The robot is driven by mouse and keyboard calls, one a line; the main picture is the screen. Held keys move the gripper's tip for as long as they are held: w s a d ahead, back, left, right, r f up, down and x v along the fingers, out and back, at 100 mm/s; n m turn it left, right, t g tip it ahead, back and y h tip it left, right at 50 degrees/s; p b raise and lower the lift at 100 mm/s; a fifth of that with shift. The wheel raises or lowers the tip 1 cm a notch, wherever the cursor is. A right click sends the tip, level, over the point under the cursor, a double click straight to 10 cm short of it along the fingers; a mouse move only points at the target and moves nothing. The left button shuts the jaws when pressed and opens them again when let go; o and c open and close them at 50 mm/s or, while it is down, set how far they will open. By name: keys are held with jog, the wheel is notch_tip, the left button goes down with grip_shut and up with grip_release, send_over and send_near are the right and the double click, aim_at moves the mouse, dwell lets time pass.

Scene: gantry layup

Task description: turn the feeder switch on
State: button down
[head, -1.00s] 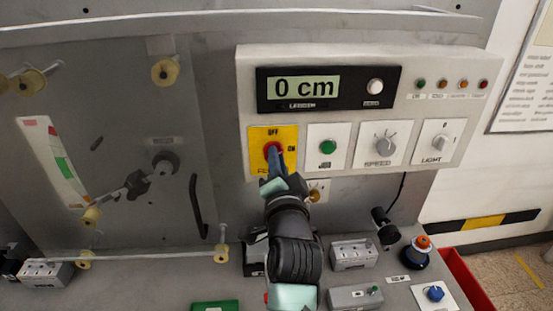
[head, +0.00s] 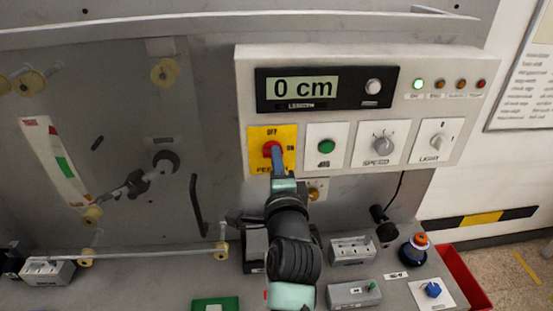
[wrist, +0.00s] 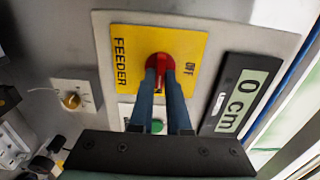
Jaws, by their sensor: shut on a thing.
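The feeder switch is a red rotary knob (head: 271,148) on a yellow plate (head: 290,164) marked OFF at the top and ON at the right. In the wrist view the red knob (wrist: 161,64) sits on the yellow plate (wrist: 130,45), with its grip part between my fingers. My gripper (head: 276,157) is shut on the knob from the front. Its two blue-grey fingers (wrist: 161,82) lie on either side of the knob. The ON mark is hidden in the wrist view. The green lamp (head: 417,85) at the left of the lamp row is lit.
Right of the switch are a green button (head: 326,146), a SPEED knob (head: 383,145) and a LIGHT switch (head: 436,141). The display (head: 303,88) above reads 0 cm. Below are small grey boxes (head: 352,251) and an orange-topped knob (head: 420,240).

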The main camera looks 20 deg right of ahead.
dwell(0.4)
jog(key=c, duration=0.9)
grip_release()
jog(key=b+v, duration=0.4)
jog(key=v, duration=0.9)
